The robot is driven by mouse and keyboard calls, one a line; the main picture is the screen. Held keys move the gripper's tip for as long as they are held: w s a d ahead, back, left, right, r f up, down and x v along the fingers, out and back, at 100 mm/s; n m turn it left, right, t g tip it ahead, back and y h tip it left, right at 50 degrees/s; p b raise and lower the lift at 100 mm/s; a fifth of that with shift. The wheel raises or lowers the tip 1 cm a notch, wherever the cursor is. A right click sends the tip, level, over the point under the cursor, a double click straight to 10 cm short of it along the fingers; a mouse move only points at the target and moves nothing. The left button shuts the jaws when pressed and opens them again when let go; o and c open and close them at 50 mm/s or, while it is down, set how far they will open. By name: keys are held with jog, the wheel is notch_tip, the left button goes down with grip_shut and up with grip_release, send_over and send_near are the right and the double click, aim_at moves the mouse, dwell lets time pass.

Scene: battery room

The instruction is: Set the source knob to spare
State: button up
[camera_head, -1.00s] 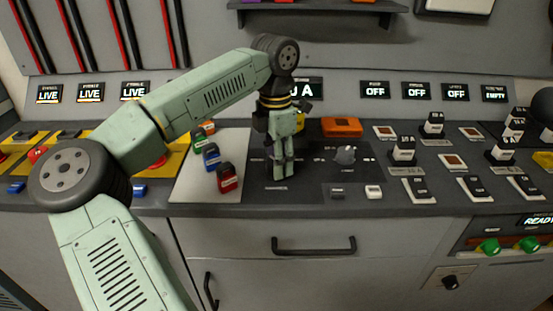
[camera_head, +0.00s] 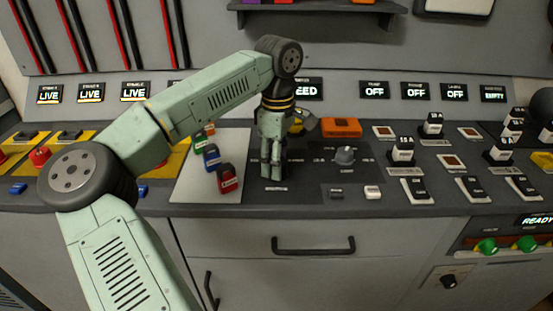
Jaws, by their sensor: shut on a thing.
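My gripper (camera_head: 271,174) points straight down onto the left part of the black panel (camera_head: 301,187), left of centre on the desk. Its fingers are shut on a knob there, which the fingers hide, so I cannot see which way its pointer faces. It appears to be the source knob, but the labels around it are too small to read. A second dark grey knob (camera_head: 345,155) stands free to the right on the same panel, with small labels around it. A display (camera_head: 308,88) behind my gripper is partly covered and shows letters ending in "EED".
Red (camera_head: 227,178) and blue (camera_head: 211,155) blocks stand on a pale plate (camera_head: 195,191) close left of my gripper. An orange box (camera_head: 341,127) lies behind the panel. Several switches, including a black-and-white one (camera_head: 403,150), stand to the right.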

jog(key=m, duration=0.6)
jog(key=shift+m, duration=0.3)
dwell(0.4)
jog(key=o, duration=1.1)
jog(key=shift+o, duration=0.2)
notch_tip(320, 180, up, 12)
jog(key=shift+d, duration=0.15)
jog(key=shift+w, duration=0.1)
